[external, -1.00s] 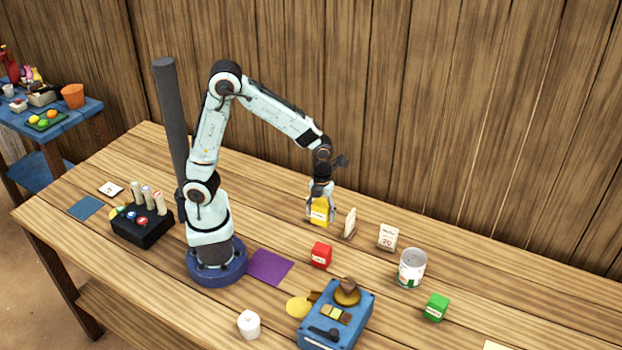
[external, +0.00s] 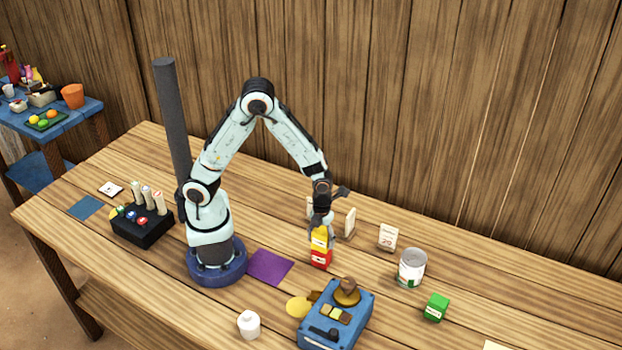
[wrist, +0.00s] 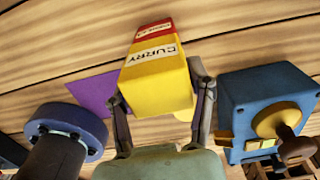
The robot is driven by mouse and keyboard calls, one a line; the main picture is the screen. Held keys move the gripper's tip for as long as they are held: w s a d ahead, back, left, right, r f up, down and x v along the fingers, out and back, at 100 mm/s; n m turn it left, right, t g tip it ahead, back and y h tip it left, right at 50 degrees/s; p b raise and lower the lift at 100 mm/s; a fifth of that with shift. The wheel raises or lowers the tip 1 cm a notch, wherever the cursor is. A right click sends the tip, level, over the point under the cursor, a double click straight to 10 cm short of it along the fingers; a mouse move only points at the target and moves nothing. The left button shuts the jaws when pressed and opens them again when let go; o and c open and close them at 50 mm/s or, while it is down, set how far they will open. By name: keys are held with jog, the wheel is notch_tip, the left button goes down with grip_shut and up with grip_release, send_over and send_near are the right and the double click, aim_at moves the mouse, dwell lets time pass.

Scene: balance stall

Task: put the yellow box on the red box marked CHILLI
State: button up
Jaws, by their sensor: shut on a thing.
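The yellow box (external: 320,239), labelled CURRY in the wrist view (wrist: 158,85), is held between the fingers of my gripper (external: 321,226). The red box (external: 320,260) stands on the table directly below it in the external view. In the wrist view a strip of the red box (wrist: 155,29) shows just beyond the yellow box, its label partly readable. The yellow box appears upright and over the red box, very close to it or touching; I cannot tell which. The fingers show on both sides of the yellow box in the wrist view.
A blue scale (external: 337,315) with a brown pan stands just in front. A purple mat (external: 269,267) lies to the left. White cards (external: 388,237), a tin (external: 411,267) and a green box (external: 435,307) are to the right. A white jar (external: 249,324) stands at the front.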

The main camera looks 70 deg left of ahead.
aim_at(322, 232)
jog(key=o, duration=1.2)
notch_tip(322, 232, up, 12)
jog(key=shift+f, duration=0.2)
jog(key=shift+r, duration=0.3)
jog(key=shift+s+a+r+n+y, duration=0.15)
jog(key=shift+s+a+r+n, duration=0.6)
jog(key=shift+s+a+n, duration=2.65)
jog(key=shift+s+d+r+n+y, duration=0.1)
jog(key=shift+s+d+r+n, duration=1.05)
jog(key=shift+n, duration=4.85)
jog(key=shift+s+a+r+n+y, duration=0.15)
jog(key=shift+s+a+r+n, duration=0.2)
jog(key=shift+s+a+n, duration=3.35)
jog(key=d+n, duration=0.1)
jog(key=w+d+n, duration=0.1)
jog(key=d, duration=0.1)
jog(key=shift+w, duration=0.15)
